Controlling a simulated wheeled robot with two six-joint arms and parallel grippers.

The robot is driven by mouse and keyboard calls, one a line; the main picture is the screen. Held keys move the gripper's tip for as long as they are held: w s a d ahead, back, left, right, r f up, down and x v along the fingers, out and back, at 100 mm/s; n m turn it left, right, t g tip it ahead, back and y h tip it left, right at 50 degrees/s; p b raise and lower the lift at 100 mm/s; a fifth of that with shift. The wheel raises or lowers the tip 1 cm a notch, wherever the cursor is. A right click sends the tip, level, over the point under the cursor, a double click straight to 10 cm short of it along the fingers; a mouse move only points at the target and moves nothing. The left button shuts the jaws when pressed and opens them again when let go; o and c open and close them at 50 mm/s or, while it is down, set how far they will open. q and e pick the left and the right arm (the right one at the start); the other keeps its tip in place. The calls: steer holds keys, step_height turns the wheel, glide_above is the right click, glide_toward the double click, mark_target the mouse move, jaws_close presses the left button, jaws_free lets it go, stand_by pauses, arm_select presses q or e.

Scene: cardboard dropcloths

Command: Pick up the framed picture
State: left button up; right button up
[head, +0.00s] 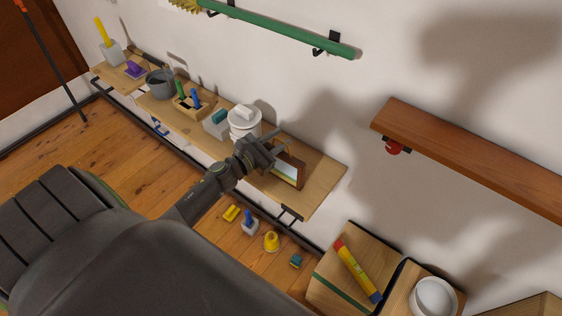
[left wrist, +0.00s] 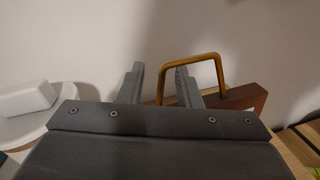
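The framed picture (head: 288,171) has a brown wooden frame and stands tilted near the right end of the wall shelf. In the left wrist view, the corner of its brown frame (left wrist: 243,97) shows with a yellow-brown loop (left wrist: 194,62) rising above it. My left gripper (head: 276,146) is at the frame's upper left in the head view, partly covering it. In the left wrist view, its two fingers (left wrist: 158,76) are apart, with the right finger overlapping the loop. My right gripper is not in view.
A white bucket (head: 241,125) with a white block on top stands on the shelf (head: 318,180) left of the picture. Further left are a wooden holder (head: 182,104) and a grey pot (head: 159,83). A brown shelf (head: 470,155) juts from the wall at right.

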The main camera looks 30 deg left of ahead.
arm_select(q)
steer(key=shift+c, duration=0.3)
jaws_close()
